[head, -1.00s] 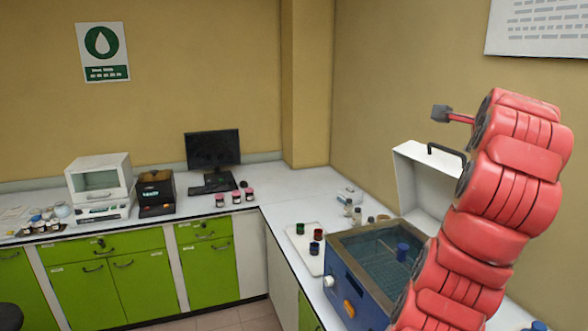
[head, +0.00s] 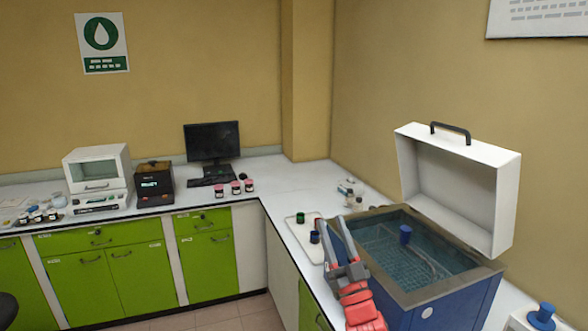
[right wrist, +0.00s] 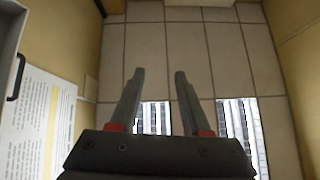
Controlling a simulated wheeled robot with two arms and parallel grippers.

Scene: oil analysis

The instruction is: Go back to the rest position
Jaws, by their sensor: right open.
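My right gripper (head: 331,222) shows low in the middle of the head view, its two grey fingers pointing up, apart, with nothing between them. It appears in front of the left side of the blue bath and over part of the white tray in the picture. In the right wrist view the open fingers (right wrist: 160,73) are empty against a tiled ceiling with bright panels. My left gripper is not in view.
A white tray (head: 296,234) holds small jars. The back counter carries a monitor (head: 211,141), an analyzer (head: 97,172) and pink-capped jars (head: 235,187).

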